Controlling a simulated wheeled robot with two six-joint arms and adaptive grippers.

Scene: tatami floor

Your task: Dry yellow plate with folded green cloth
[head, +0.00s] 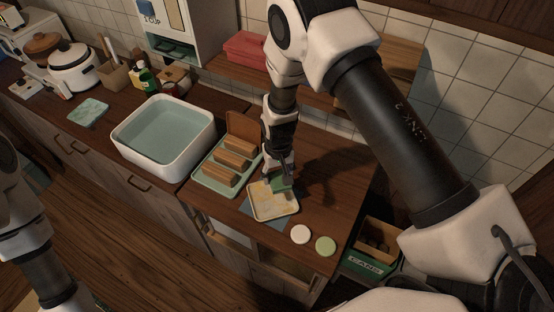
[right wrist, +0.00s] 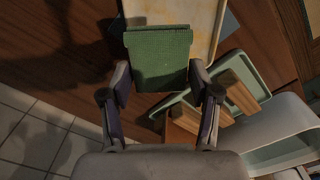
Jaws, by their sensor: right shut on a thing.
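The yellow plate (head: 272,207) is a pale yellowish, rounded-square plate with blotchy marks, lying on a dark blue mat (head: 249,212) on the wooden counter. My right gripper (head: 278,174) is over the plate's back edge, pointing down. It is shut on the folded green cloth (head: 282,184). In the right wrist view the cloth (right wrist: 160,62) sits between the two fingers and its far edge overlaps the plate (right wrist: 187,15). I cannot tell whether it presses on the plate. Part of my left arm shows at the left; its gripper is out of view.
Left of the plate, a pale green tray rack (head: 203,190) holds brown wooden blocks. A white basin of water (head: 163,137) stands further left. Two small discs, white (head: 301,234) and green (head: 325,246), lie near the front edge. A crate of cans (head: 369,262) is at right, below.

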